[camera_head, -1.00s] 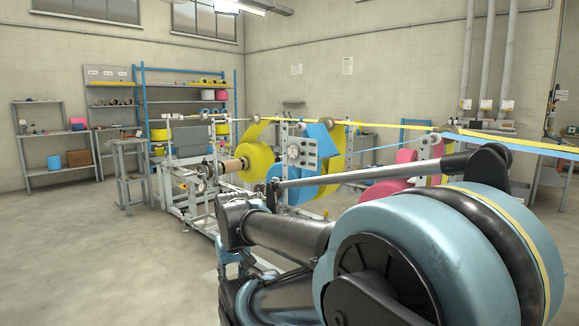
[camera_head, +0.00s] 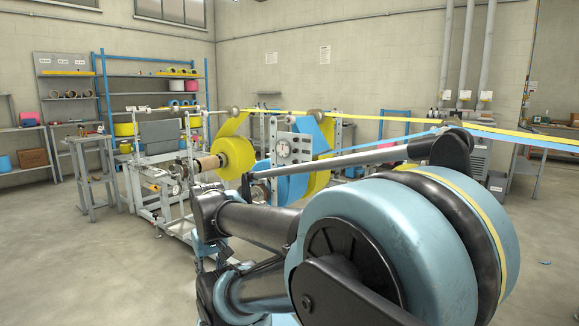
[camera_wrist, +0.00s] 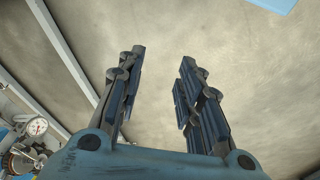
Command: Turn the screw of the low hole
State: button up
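My gripper (camera_wrist: 158,95) shows in the wrist view with its two dark fingers spread apart and nothing between them. Behind it are bare floor and pale rails. In the head view my arm fills the front right and the gripper cannot be made out. A light grey plate (camera_head: 303,151) with several holes and a round fitting stands on the machine, in front of the blue film (camera_head: 291,188). The screw and the low hole cannot be told apart at this size.
The machine frame (camera_head: 165,205) carries a yellow roll (camera_head: 236,157) left of the plate. A small grey table (camera_head: 92,160) stands at the left. A blue shelf rack (camera_head: 150,89) is behind it. The floor at the left front is clear. A gauge (camera_wrist: 37,127) shows at the wrist view's left edge.

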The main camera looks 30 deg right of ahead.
jog(key=shift+o, duration=0.6)
jog(key=shift+s+r, duration=0.1)
jog(key=shift+s, duration=0.05)
jog(key=w+d+r+n+t+h, duration=0.2)
jog(key=w+d+r+n+h, duration=0.5)
jog(key=w+d, duration=0.5)
jog(key=w+d+r+n+t+h, duration=0.1)
jog(key=w+d+r+n+h, duration=0.25)
jog(key=w+d+n, duration=0.75)
jog(key=w+d+r+n+t+h, duration=0.2)
jog(key=w+d+r+n+h, duration=0.4)
jog(key=w+d, duration=0.65)
jog(key=s+x, duration=0.1)
jog(key=x, duration=1.6)
jog(key=shift+d+f+n, duration=0.4)
jog(key=shift+d, duration=0.2)
jog(key=shift+c, duration=0.4)
